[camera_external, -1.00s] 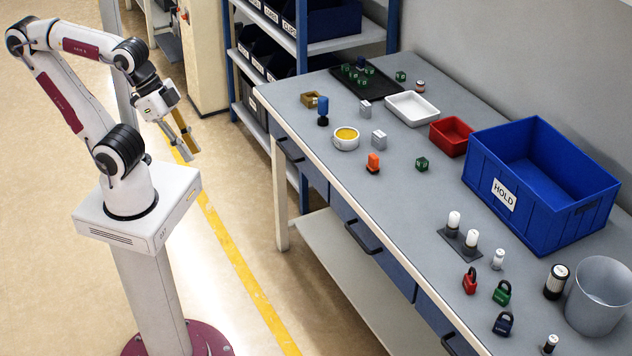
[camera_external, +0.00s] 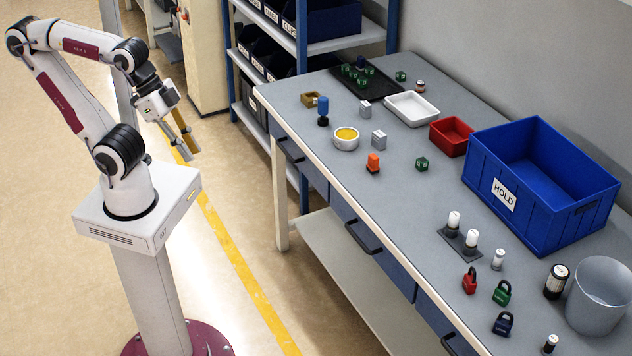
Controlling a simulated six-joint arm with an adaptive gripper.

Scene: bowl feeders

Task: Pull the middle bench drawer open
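The middle bench drawer (camera_external: 388,262) is a blue front under the bench top with a dark bar handle (camera_external: 362,237). It looks shut, flush with the drawers on either side. My gripper (camera_external: 189,153) hangs in the air to the left of the bench, well apart from the drawer and its handle.
The grey bench top (camera_external: 330,220) holds a blue HOLD bin (camera_external: 530,220), a red tray (camera_external: 440,140), a white tray (camera_external: 408,119), padlocks and small parts. A lower shelf (camera_external: 330,265) sits under the bench. The floor between my arm and the bench is clear.

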